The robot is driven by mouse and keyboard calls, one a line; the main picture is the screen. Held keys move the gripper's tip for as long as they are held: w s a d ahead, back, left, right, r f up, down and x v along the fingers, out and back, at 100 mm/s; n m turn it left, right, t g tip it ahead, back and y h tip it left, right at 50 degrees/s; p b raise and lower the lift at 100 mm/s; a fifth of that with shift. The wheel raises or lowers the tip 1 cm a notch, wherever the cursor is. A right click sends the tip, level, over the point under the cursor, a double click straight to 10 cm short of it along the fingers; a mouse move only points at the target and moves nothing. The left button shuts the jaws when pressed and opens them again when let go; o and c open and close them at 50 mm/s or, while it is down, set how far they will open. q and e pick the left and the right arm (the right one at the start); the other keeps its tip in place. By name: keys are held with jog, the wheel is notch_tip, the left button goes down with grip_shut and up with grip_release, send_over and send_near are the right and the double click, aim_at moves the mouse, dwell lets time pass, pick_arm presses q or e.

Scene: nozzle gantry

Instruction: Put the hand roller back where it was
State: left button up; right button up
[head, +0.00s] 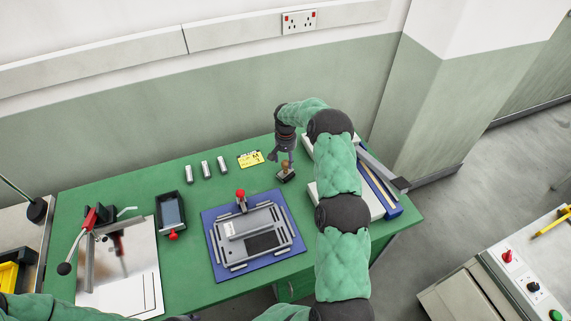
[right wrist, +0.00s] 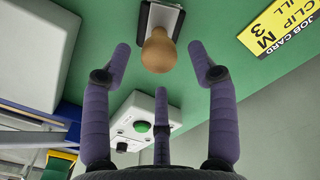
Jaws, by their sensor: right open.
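A small tool with a rounded wooden handle on a dark base, which I take to be the hand roller (head: 285,174), stands on the green table below my right gripper (head: 282,157). In the right wrist view its wooden knob (right wrist: 158,50) lies just beyond and between the spread fingertips of the right gripper (right wrist: 159,66). The base looks dark-edged with a pale part, partly hidden by the knob. My right gripper is open and empty, apart from the handle. My left arm shows only at the bottom left edge; its gripper is out of view.
A blue mat (head: 216,269) bears a grey frame. A dark tray (head: 162,223) with a red knob is further left. Pale slabs and a blue tray (head: 393,213) are at right.

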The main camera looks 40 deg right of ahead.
notch_tip(320, 180, up, 9)
jog(key=shift+f, duration=0.15)
dwell(1.4)
